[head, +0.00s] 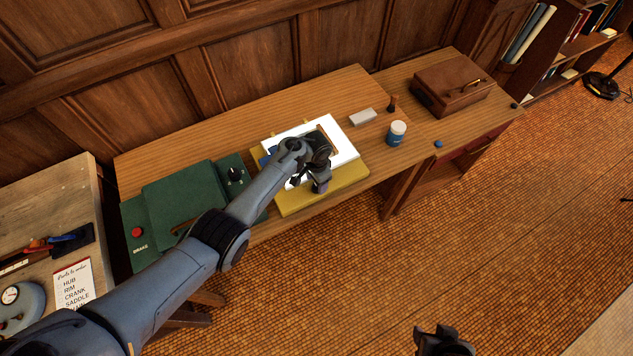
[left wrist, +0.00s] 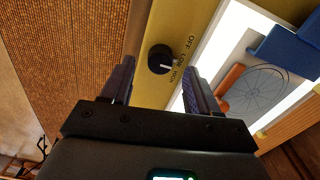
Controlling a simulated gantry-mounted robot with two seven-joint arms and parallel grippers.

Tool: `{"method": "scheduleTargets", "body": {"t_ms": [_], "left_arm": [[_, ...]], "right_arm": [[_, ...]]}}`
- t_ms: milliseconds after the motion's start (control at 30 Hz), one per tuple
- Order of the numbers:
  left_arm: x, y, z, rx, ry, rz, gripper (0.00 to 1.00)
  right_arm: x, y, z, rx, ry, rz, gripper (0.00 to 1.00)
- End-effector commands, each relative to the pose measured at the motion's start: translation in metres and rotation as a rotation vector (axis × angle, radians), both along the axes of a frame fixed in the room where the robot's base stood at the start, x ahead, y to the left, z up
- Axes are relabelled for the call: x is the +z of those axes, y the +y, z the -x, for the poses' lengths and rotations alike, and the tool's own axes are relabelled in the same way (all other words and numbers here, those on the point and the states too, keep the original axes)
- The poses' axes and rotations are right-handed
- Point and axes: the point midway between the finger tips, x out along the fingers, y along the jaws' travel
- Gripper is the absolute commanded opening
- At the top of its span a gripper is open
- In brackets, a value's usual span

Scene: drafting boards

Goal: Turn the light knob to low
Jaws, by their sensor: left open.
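The light box with a yellow body (head: 330,199) and a glowing white panel (head: 345,148) sits on the wooden desk. In the left wrist view its black light knob (left wrist: 160,57) is on the yellow face (left wrist: 205,18), beside the labels OFF, LOW and HIGH. The knob's white mark points right, towards the labels; whether at LOW or HIGH is hard to tell. My left gripper (left wrist: 157,70) is open, with its fingers apart on either side of the knob in this view; contact is not visible. In the head view my left gripper (head: 319,182) hides the knob. My right gripper (head: 443,342) is at the bottom edge, its jaws unclear.
A blue piece (left wrist: 288,50) and an orange piece (left wrist: 232,78) lie on the lit panel. A green box (head: 180,193) stands left of the light box.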

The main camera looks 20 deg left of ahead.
Motion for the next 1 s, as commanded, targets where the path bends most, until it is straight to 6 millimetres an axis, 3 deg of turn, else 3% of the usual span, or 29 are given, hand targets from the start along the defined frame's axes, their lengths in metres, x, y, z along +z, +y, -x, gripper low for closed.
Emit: {"method": "scheduleTargets", "body": {"t_ms": [100,400,600,1000], "left_arm": [[0.026,0.0,-0.001,0.001,-0.003,0.002,0.6],[0.068,-0.001,-0.001,0.001,-0.002,0.002,0.6],[0.079,0.0,0.0,0.001,0.001,0.001,0.6],[0.08,0.0,0.0,0.001,0.0,0.0,0.6]], "right_arm": [[0.013,0.0,0.0,-0.001,0.0,0.0,0.48],[0.023,0.0,0.0,0.0,-0.001,0.0,0.48],[0.025,-0.001,0.0,0.004,-0.001,0.005,0.48],[0.025,-0.002,0.0,0.006,0.0,0.009,0.48]]}}
